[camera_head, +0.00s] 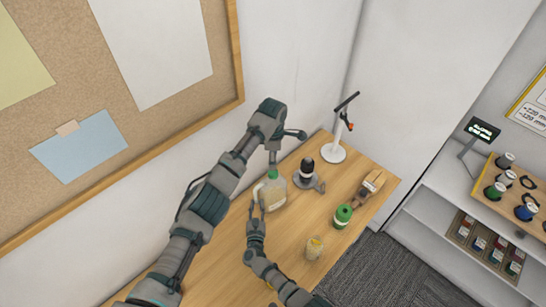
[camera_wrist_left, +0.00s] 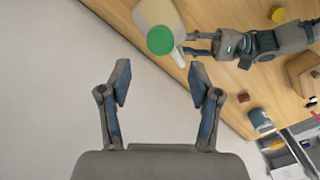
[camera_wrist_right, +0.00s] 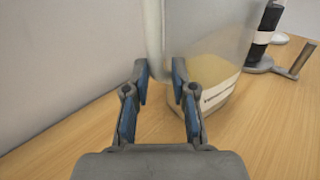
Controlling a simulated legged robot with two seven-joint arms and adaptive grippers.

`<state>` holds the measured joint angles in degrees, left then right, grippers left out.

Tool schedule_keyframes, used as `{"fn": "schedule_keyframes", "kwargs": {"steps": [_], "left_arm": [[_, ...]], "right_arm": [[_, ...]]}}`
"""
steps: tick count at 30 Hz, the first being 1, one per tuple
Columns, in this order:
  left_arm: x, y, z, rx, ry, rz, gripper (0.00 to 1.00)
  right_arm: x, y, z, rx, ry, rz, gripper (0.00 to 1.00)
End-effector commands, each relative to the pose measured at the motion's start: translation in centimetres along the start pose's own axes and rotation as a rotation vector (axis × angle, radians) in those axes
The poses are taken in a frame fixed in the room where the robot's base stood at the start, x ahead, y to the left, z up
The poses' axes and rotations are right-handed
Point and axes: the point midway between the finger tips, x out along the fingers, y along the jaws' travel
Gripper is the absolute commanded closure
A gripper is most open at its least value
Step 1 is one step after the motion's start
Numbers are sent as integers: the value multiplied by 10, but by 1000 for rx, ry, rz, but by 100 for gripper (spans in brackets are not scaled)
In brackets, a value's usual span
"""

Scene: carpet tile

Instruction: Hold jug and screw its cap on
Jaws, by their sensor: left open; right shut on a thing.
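The translucent jug (camera_head: 273,195) with pale yellow contents stands upright on the wooden table. Its green cap (camera_head: 272,174) sits at the top of the neck; how tightly it sits cannot be told. My right gripper (camera_head: 257,207) is shut on the jug's handle, which shows between its fingers in the right wrist view (camera_wrist_right: 155,45). My left gripper (camera_head: 273,160) is above the jug with fingers pointing down. In the left wrist view (camera_wrist_left: 158,82) it is open and empty, and the cap (camera_wrist_left: 160,40) lies beyond its fingertips, apart from them.
A dark bottle in a grey holder (camera_head: 306,171) stands close right of the jug. A wall (camera_head: 300,60) runs behind the table.

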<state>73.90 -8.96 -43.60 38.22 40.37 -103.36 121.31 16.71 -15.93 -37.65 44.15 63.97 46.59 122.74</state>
Motion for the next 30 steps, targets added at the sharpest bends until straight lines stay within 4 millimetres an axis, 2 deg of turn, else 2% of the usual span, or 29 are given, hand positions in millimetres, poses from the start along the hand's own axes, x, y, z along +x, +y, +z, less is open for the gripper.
{"fn": "schedule_keyframes", "kwargs": {"steps": [14,17,30], "left_arm": [[2,0,0,-48,1,-1,37],[10,0,0,-47,2,-3,37],[71,0,0,-47,1,-1,37]], "right_arm": [[0,0,-1,3,3,0,100],[0,0,-1,3,3,0,100],[0,0,-1,3,4,0,100]]}}
